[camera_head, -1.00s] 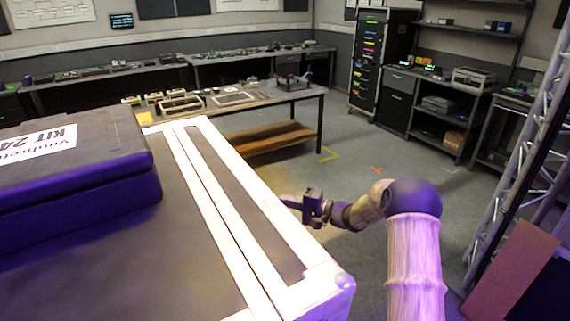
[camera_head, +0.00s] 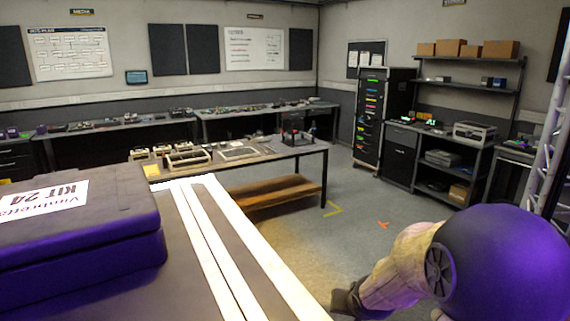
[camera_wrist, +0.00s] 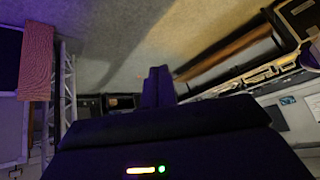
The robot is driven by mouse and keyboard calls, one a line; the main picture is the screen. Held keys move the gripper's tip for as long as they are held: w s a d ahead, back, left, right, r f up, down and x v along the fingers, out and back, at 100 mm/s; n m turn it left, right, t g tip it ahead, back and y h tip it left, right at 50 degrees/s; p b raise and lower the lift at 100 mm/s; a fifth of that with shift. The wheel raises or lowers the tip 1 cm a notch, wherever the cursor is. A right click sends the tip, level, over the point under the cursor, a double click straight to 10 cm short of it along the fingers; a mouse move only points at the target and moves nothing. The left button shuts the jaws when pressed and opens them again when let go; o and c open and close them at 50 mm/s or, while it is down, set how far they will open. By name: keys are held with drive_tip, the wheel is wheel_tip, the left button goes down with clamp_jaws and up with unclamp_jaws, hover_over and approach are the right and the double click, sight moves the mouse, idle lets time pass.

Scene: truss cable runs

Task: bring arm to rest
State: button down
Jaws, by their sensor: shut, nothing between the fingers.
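My gripper (camera_wrist: 158,86) shows in the wrist view with its two dark fingers together and nothing between them. Beyond the fingertips is grey floor, with nothing touching them. In the head view my arm is bent at the lower right, its large purple joint close to the camera. A dark part of the arm shows low beside the case edge; the fingers cannot be made out there.
A large flat case (camera_head: 258,283) with white edging fills the lower left, and a dark box labelled KIT 24 (camera_head: 80,235) lies on it. A workbench (camera_head: 305,150), a rack cabinet (camera_head: 370,125) and a truss (camera_head: 548,130) stand beyond. Open floor (camera_head: 365,190) lies between.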

drive_tip(key=s+f+n+g, duration=0.1)
drive_tip(key=s+g, duration=0.3)
drive_tip(key=s, duration=1.2)
drive_tip(key=shift+s+f+n+g, duration=0.25)
drive_tip(key=shift+f+n+g, duration=0.05)
drive_tip(key=shift+n, duration=0.3)
drive_tip(key=shift+d, duration=0.25)
